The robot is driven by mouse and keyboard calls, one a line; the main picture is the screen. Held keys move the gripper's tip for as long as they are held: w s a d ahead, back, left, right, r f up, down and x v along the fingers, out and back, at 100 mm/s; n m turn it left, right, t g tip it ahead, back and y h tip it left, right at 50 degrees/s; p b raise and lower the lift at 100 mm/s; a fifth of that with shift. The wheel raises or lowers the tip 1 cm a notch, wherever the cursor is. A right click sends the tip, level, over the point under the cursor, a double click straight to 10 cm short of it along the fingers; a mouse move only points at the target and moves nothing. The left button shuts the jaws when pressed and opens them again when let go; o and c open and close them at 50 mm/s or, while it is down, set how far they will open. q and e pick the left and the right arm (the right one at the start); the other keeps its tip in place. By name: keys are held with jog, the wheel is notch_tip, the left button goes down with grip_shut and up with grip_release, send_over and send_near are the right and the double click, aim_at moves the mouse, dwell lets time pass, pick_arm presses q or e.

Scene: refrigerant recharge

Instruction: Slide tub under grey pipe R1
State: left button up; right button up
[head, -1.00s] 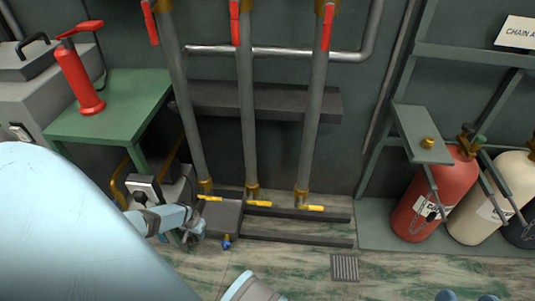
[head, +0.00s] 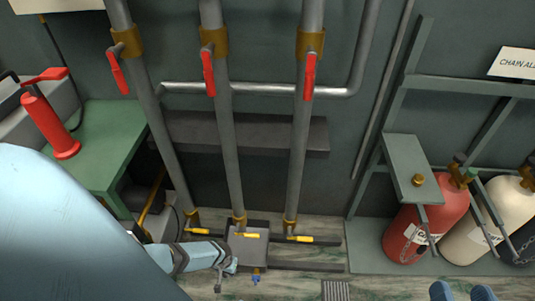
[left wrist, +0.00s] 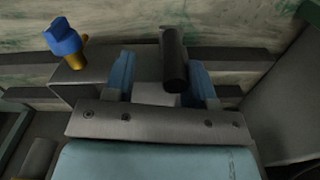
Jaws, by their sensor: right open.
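The tub, a low dark grey box (head: 249,250), sits on the floor at the foot of the middle grey pipe (head: 226,130), with a blue-and-brass valve on its front. No label shows which pipe is R1. My left gripper (head: 226,267) is at the tub's left front. In the left wrist view its fingers (left wrist: 161,82) are apart, with a dark bar between them; the tub (left wrist: 78,80) and blue valve (left wrist: 63,38) lie just beyond. Whether they clamp the bar is unclear. My right gripper (head: 462,292) is open at the bottom edge, fingertips only, away from the tub.
Low dark rails (head: 318,267) run along the floor by the pipes' feet. A floor grate (head: 335,291) lies in front. A green table with a red pump (head: 50,125) stands left. Red and cream cylinders (head: 405,232) stand in a rack right.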

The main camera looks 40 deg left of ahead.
pick_arm(q)
jog(key=w+d+b, duration=0.2)
jog(key=w+d, duration=0.6)
jog(key=d, duration=0.4)
jog(key=shift+w+d, duration=0.2)
jog(key=shift+d, duration=0.1)
